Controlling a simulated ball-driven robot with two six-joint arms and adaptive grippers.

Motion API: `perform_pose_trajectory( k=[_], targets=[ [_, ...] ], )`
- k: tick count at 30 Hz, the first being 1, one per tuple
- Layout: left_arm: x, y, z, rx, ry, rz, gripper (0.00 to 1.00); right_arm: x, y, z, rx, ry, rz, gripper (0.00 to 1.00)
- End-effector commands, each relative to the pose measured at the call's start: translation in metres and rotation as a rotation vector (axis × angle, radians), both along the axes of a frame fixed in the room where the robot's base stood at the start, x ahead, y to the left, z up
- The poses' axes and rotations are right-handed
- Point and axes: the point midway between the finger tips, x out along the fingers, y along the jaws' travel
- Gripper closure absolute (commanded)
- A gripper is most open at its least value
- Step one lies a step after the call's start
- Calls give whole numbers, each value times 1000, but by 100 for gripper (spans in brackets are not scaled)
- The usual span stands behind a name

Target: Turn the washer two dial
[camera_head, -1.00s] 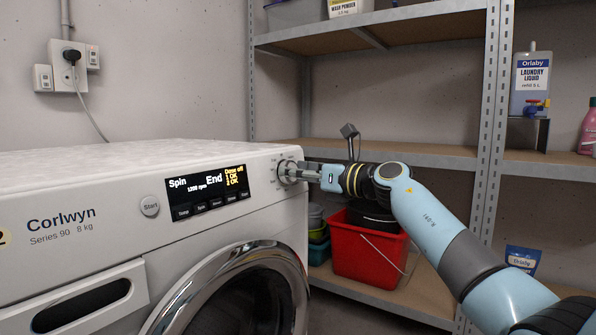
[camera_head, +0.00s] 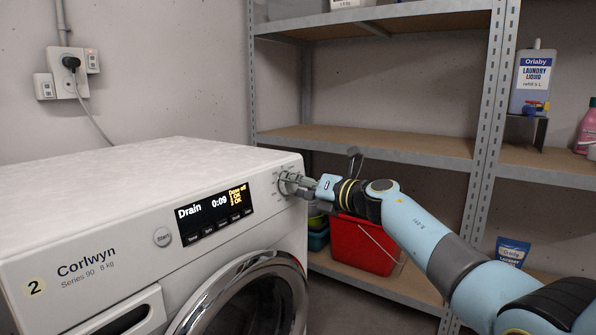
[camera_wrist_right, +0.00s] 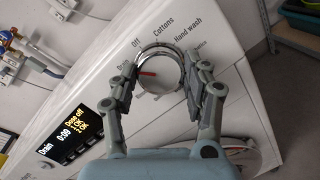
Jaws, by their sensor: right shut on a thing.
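The washer (camera_head: 150,180) bears a yellow sticker with a 2, and its front faces me at a slant. Its display (camera_head: 215,211) reads "Drain 0:09". The dial (camera_head: 285,184) sits at the right of the front panel, and my right gripper (camera_head: 292,184) is shut on it. In the right wrist view the dial (camera_wrist_right: 160,72) is a silver-rimmed knob with a red mark, between the two fingers of my right gripper (camera_wrist_right: 160,85). The labels "Off", "Cottons" and "Hand wash" show around it. My left gripper is not in view.
A metal shelf unit (camera_head: 400,140) stands behind and right of the washer. A red bucket (camera_head: 365,243) is on its low shelf, below my right arm. A laundry liquid bottle (camera_head: 532,80) stands at the right. The washer's round door (camera_head: 250,290) is closed.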

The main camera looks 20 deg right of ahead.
Motion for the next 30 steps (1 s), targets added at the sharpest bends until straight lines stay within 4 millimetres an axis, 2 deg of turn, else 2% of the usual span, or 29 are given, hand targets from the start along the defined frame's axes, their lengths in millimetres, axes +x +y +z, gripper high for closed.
perform_pose_trajectory(
  k=[1, 13, 21, 30],
  targets=[
    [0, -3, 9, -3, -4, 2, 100, 0, 0, 7, 24, 16, -6, 84],
    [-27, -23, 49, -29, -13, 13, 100, 0, 0, 8, 295, 229, -67, 84],
    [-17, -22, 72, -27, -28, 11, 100, 1, -1, 5, 441, 344, -99, 84],
    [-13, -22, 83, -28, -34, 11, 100, 1, -1, 2, 525, 409, -119, 84]
  ],
)
